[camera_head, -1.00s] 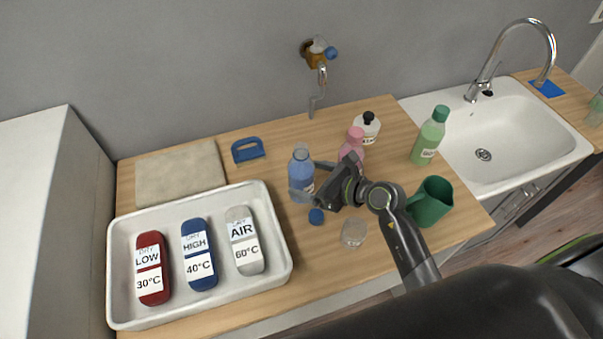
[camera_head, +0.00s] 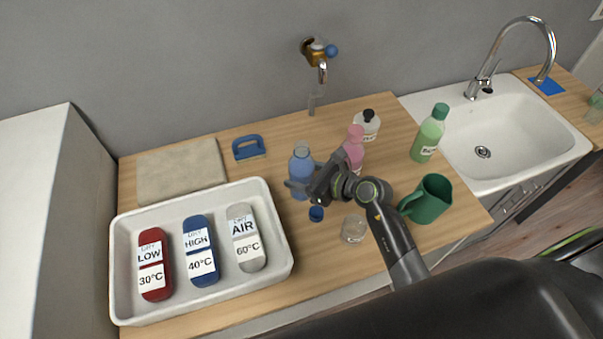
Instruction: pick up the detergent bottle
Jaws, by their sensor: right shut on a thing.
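A translucent blue bottle (camera_head: 301,163) stands upright on the wooden counter, near its middle. My right gripper (camera_head: 299,187) comes in from the right and is shut on this bottle at its lower body. The gripper hides part of the bottle and its label. A pink bottle (camera_head: 355,144) stands just right of it, partly behind my right arm. A green bottle (camera_head: 429,133) stands near the sink, and a white bottle with a black cap (camera_head: 367,125) stands at the back. I cannot read which label says detergent. My left gripper is not in view.
A blue cap (camera_head: 316,214) and a clear cup (camera_head: 354,229) are in front of the bottle. A green jug (camera_head: 430,200) is to the right. A white tray (camera_head: 281,262) holds labelled pieces at left.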

